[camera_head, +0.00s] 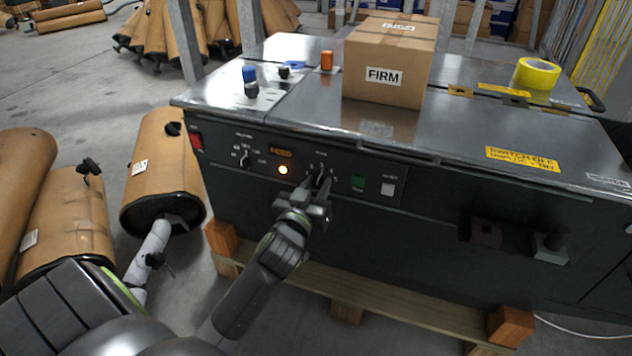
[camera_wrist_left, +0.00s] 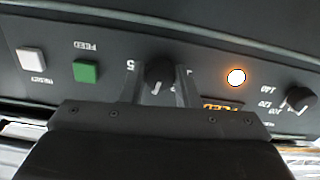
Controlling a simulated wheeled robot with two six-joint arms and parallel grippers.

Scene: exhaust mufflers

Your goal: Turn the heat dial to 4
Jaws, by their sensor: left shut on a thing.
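The heat dial (camera_wrist_left: 160,76) is a dark round knob on the front panel of the dark machine. My left gripper (camera_wrist_left: 160,88) is shut on it, one finger on each side. A figure 5 shows beside the dial in the left wrist view, which sees the panel upside down. A pale line shows on the knob, but I cannot tell which number it points at; the fingers hide part of the scale. In the head view my left gripper (camera_head: 318,184) reaches up to the panel and covers most of the dial. My right gripper is not in view.
Left of the dial are a lit orange lamp (camera_head: 283,170) and a second knob (camera_head: 244,161). Right of it are a green button (camera_head: 358,183) and a white button (camera_head: 388,189). A FIRM box (camera_head: 385,85) and yellow tape (camera_head: 537,74) sit on top. Wrapped mufflers (camera_head: 160,165) stand at left.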

